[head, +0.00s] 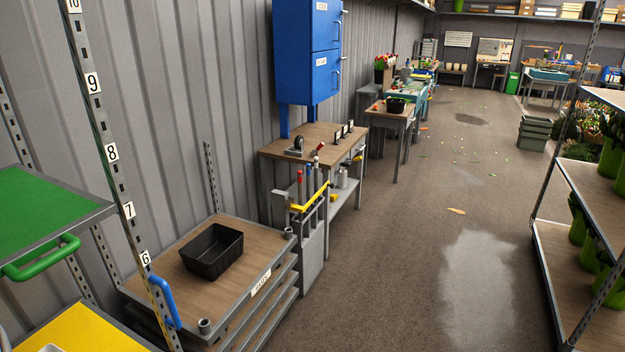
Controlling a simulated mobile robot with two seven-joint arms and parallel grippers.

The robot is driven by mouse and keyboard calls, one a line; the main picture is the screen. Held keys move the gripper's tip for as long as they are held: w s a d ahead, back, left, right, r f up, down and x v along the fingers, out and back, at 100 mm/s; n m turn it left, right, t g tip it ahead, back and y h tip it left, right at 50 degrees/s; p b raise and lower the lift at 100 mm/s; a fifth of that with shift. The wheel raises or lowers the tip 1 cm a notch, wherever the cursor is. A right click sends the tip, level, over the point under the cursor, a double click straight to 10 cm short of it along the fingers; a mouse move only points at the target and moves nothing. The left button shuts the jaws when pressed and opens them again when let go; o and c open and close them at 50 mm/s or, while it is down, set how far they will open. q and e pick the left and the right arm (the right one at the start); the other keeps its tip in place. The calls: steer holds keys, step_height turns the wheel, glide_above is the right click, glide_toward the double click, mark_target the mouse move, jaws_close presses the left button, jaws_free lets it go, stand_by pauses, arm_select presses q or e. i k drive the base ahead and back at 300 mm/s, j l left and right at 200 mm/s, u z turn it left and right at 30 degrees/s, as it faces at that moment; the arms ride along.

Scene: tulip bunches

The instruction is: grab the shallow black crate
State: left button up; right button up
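A shallow black crate (213,251) stands upright on the wooden top of a low grey stacked cart (245,296) at the lower left of the head view. Its inside looks empty. A smaller black container (396,105) stands on a bench farther back along the wall. Neither of my grippers shows in the head view.
A numbered upright post (112,155) stands in front of the cart's left side, with green (40,210) and yellow (85,332) shelves beside it. A workbench (312,143) stands beyond the cart. Shelving (580,230) lines the right. The floor between (410,260) is mostly clear.

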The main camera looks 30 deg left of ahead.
mark_target(209, 254)
steer(key=i+u, duration=0.2)
steer(key=i, duration=0.3)
steer(key=i+u, duration=0.2)
steer(key=i, duration=0.35)
steer(key=i+l+u, duration=0.25)
steer(key=i, duration=0.25)
steer(key=i+u, duration=0.3)
steer(key=u, duration=0.2)
steer(key=i+l+u, duration=0.1)
steer(key=i+u, duration=0.2)
steer(key=u, duration=0.15)
steer(key=i+l+u, duration=0.2)
steer(key=u, duration=0.3)
steer(key=i+l+u, duration=0.1)
steer(key=u, duration=0.4)
steer(key=i+l+u, duration=0.25)
steer(key=u, duration=0.25)
steer(key=i+l+u, duration=0.2)
steer(key=u, duration=0.25)
steer(key=i+l+u, duration=0.15)
steer(key=l+u, duration=0.25)
steer(key=i+l+u, duration=0.15)
steer(key=l+u, duration=0.25)
steer(key=j, duration=0.1)
